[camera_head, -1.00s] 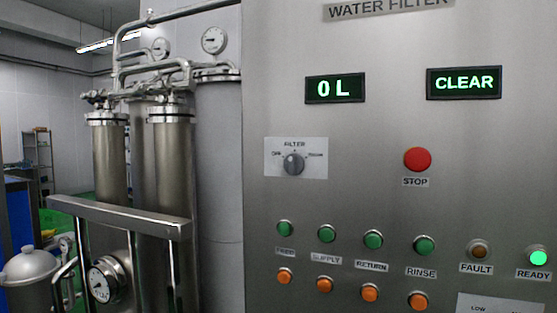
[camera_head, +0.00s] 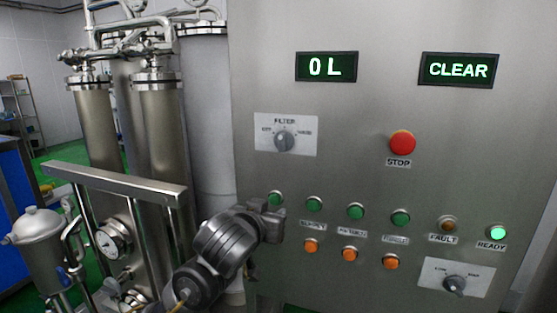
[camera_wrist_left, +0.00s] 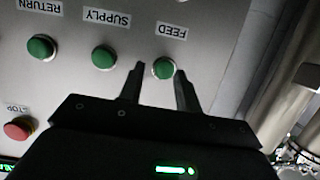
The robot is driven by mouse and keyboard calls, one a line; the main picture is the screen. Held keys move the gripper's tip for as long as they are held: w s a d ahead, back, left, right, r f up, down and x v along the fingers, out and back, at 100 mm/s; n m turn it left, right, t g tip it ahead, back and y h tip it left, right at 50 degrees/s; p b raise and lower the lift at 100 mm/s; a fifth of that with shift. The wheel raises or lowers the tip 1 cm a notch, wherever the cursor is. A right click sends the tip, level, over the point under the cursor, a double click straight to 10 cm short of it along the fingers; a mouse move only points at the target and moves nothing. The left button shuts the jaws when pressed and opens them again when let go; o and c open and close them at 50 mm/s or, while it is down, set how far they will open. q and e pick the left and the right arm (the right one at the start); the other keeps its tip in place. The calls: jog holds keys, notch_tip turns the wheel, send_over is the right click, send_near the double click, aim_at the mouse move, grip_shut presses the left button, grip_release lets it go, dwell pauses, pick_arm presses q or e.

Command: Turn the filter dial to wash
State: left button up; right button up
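The filter dial (camera_head: 284,141) is a grey knob on a white plate, upper left on the steel panel. Its marks are too blurred to read surely, and I cannot tell its exact setting. My left gripper (camera_head: 274,222) is below the dial, near the left end of the green button row, apart from the dial. In the left wrist view the gripper (camera_wrist_left: 160,70) is open and empty, its fingertips on either side of the green feed button (camera_wrist_left: 163,68). Whether they touch the panel is unclear. The filter dial is not in the wrist view. My right gripper is not in view.
A red stop button (camera_head: 402,143) sits right of the dial; it also shows in the wrist view (camera_wrist_left: 19,128). Displays (camera_head: 327,67) read 0 L and CLEAR. A second dial (camera_head: 454,284) is at lower right. Steel pipes and a rail (camera_head: 115,183) stand left of the panel.

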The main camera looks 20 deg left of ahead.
aim_at(280, 139)
pick_arm(q)
jog(key=s+r+t, duration=0.2)
jog(key=s+r, duration=0.2)
jog(key=r, duration=0.4)
jog(key=s+r+t, duration=0.1)
jog(key=s+r, duration=0.3)
jog(key=r, duration=0.4)
jog(key=w+p, duration=0.1)
jog(key=w, duration=0.2)
jog(key=w+p, duration=0.2)
jog(key=w, duration=0.1)
jog(key=w+d+p, duration=0.1)
jog(key=w+p, duration=0.1)
jog(key=w, duration=0.2)
jog(key=shift+w, duration=0.1)
jog(key=shift+w+f, duration=0.1)
jog(key=shift+w, duration=0.35)
grip_shut()
